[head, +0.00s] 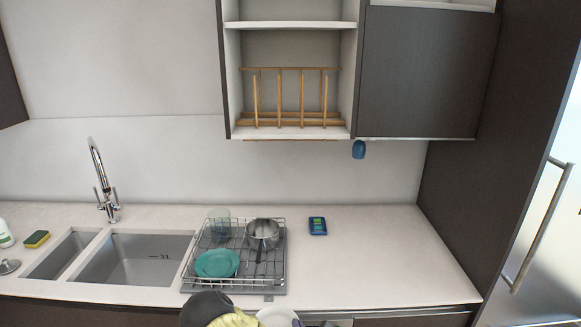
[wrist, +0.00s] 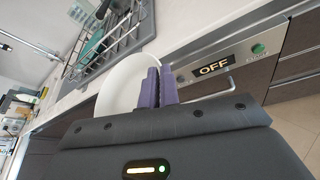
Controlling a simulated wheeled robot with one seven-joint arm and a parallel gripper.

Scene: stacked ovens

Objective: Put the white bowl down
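The white bowl (head: 277,317) is at the bottom edge of the head view, in front of the counter edge and partly cut off. In the wrist view the bowl (wrist: 118,92) is tilted, with its rim between the two purple fingers of my gripper (wrist: 159,88). The fingers are close together on the rim. In the head view only a bit of purple finger shows at the bowl's right side.
A wire dish rack (head: 270,270) on the counter (head: 370,255) holds a teal plate (head: 217,263), a glass and a metal pot (head: 263,234). A blue item (head: 317,226) lies to its right. The right counter is mostly clear. A sink (head: 135,258) is left. An OFF panel (wrist: 213,68) shows below the counter.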

